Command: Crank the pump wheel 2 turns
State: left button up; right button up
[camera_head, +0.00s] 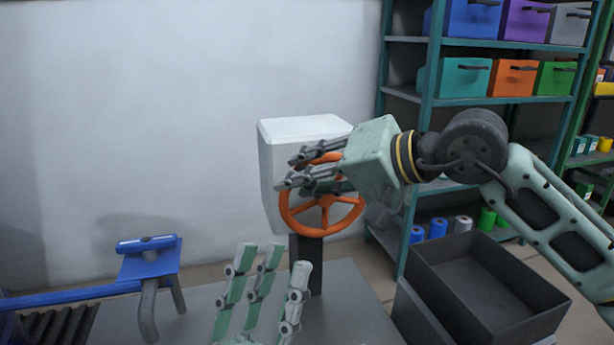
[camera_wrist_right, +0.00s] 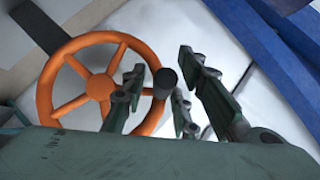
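The orange pump wheel (camera_head: 322,229) is mounted upright on the front of a white box (camera_head: 275,130) on a dark post. My right gripper (camera_head: 292,170) is in front of the wheel's upper part and hides some of its rim. In the right wrist view the wheel (camera_wrist_right: 99,42) shows spokes, a hub and a dark crank knob (camera_wrist_right: 164,80) on its rim. My right gripper's fingers (camera_wrist_right: 166,75) are spread on both sides of the knob; contact is not clear. My left gripper (camera_head: 268,265) is low in front, fingers up, open and empty.
A blue lever or clamp (camera_head: 148,245) on a grey bent pipe stands at left on the grey table (camera_head: 350,310). An empty dark bin (camera_head: 485,285) is at lower right. A teal shelf (camera_head: 432,80) with colored boxes stands behind at right.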

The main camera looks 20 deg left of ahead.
jog(key=shift+o, duration=0.3)
jog(key=shift+r, duration=0.15)
jog(key=shift+d+r, duration=0.1)
jog(key=shift+d, duration=0.15)
jog(key=v, duration=1.1)
jog(key=shift+d, duration=0.25)
jog(key=shift+s, duration=0.15)
